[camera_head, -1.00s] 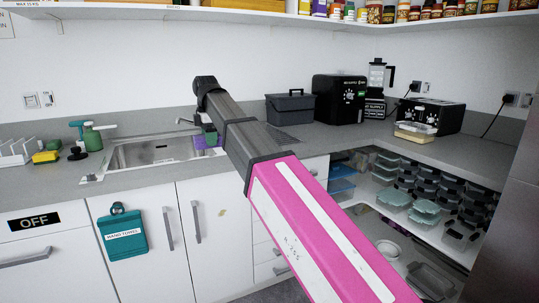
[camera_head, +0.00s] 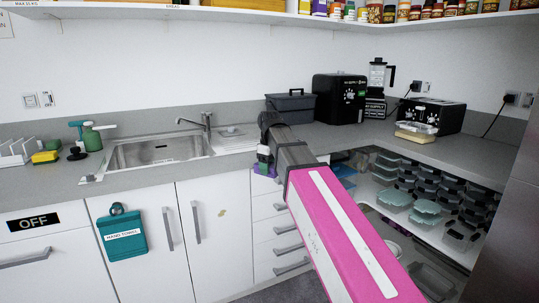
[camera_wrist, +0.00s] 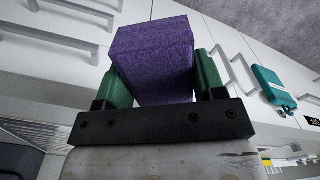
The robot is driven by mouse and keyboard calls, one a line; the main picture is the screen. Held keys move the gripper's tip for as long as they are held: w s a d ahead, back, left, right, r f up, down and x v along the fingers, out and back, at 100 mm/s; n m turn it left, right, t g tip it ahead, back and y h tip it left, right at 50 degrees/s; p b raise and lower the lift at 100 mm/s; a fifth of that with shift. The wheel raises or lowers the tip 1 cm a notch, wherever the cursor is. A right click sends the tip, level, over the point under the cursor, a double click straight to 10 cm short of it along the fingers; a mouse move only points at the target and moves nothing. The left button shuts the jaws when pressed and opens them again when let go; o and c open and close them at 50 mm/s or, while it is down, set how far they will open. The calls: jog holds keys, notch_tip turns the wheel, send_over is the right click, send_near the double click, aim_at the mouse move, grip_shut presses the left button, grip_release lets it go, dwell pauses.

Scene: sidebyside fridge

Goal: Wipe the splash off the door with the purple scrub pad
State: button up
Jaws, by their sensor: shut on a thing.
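My gripper (camera_wrist: 160,85) is shut on the purple scrub pad (camera_wrist: 154,55); its green fingers press on both sides of the pad in the wrist view. In the head view the pad (camera_head: 264,170) shows as a small purple patch below my gripper (camera_head: 264,160), partly hidden by it, near the counter's front edge and in front of the drawers. The splash (camera_head: 221,213) is a small yellowish mark on the white cabinet door (camera_head: 212,250) under the sink, left of my gripper. The pad is apart from the splash.
Handles (camera_head: 196,222) stick out from the doors and drawers. The sink (camera_head: 158,150) and faucet (camera_head: 207,119) are above. The space before the splash door is clear.

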jog(key=s+d+f+m, duration=0.2)
jog(key=d+f+m, duration=0.3)
jog(key=d, duration=0.4)
jog(key=s+d+f+m, duration=0.2)
jog(key=d+f+m, duration=0.3)
jog(key=d, duration=0.5)
jog(key=shift+s+m, duration=0.15)
jog(key=shift+m, duration=0.55)
jog(key=shift+s+a, duration=0.1)
jog(key=shift+a, duration=0.05)
